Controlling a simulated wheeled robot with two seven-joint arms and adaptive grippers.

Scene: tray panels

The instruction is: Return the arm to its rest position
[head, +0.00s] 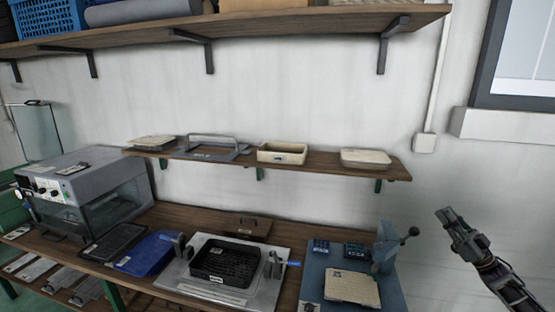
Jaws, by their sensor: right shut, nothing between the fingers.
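My right gripper (456,226) is at the right of the head view, raised in front of the bare wall and to the right of the bench. It is shut and empty, touching nothing. Its arm comes in from the lower right corner. My left gripper does not show.
The wooden bench (180,213) carries a grey machine (70,172), a blue tray (146,255), a black tray (228,262) on a metal plate and a blue-grey fixture board (316,283). A narrow shelf (330,168) with trays hangs above. Bare wall surrounds the gripper.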

